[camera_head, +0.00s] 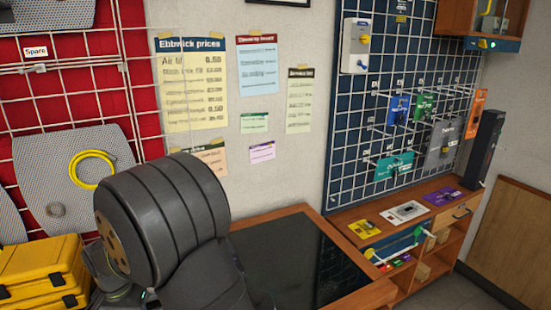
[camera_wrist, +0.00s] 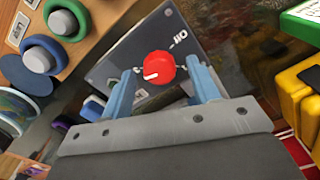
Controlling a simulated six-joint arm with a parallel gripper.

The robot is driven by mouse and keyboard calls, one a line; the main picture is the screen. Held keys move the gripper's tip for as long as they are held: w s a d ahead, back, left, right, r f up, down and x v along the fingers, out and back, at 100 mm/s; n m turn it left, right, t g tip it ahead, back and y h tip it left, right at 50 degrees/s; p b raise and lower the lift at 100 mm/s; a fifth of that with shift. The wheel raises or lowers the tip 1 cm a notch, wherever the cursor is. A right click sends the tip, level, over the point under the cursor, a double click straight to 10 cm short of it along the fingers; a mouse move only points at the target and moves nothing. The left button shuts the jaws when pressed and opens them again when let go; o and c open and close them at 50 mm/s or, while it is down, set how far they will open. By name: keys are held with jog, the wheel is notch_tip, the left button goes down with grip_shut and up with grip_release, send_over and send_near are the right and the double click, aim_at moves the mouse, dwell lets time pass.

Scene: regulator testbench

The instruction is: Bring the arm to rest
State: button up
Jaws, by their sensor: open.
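My gripper (camera_wrist: 162,72) shows in the wrist view with its two blue fingers spread apart. A red knob with a white mark (camera_wrist: 158,67) appears between the fingertips, with a gap on each side. The knob sits on a dark grey panel (camera_wrist: 112,70) with white lettering. I cannot tell how far the knob is from the fingers in depth. In the head view my dark grey arm fills the lower middle, and my gripper does not show there.
The wrist view shows blue and green round knobs (camera_wrist: 64,22) at upper left and yellow cases (camera_wrist: 298,95) at right. In the head view, a dark-topped bench (camera_head: 290,262) is clear beside my arm. Yellow cases (camera_head: 40,268) stand left; a blue grid board (camera_head: 360,120) hangs right.

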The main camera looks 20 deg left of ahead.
jog(key=n, duration=0.4)
jog(key=shift+n, duration=2)
jog(key=shift+o, duration=0.2)
jog(key=o, duration=0.9)
jog(key=w+a+r+m+t+y, duration=0.15)
jog(key=a+r, duration=0.35)
jog(key=r, duration=0.5)
jog(key=w+a+r+m+t, duration=0.1)
jog(key=a+r+m+t, duration=0.15)
jog(key=a+r, duration=0.5)
jog(key=w+f, duration=0.1)
jog(key=f, duration=0.1)
jog(key=w+f, duration=0.1)
jog(key=f, duration=0.1)
jog(key=w+f, duration=0.1)
jog(key=f, duration=0.2)
jog(key=shift+w+d, duration=0.35)
jog(key=shift+d, duration=0.05)
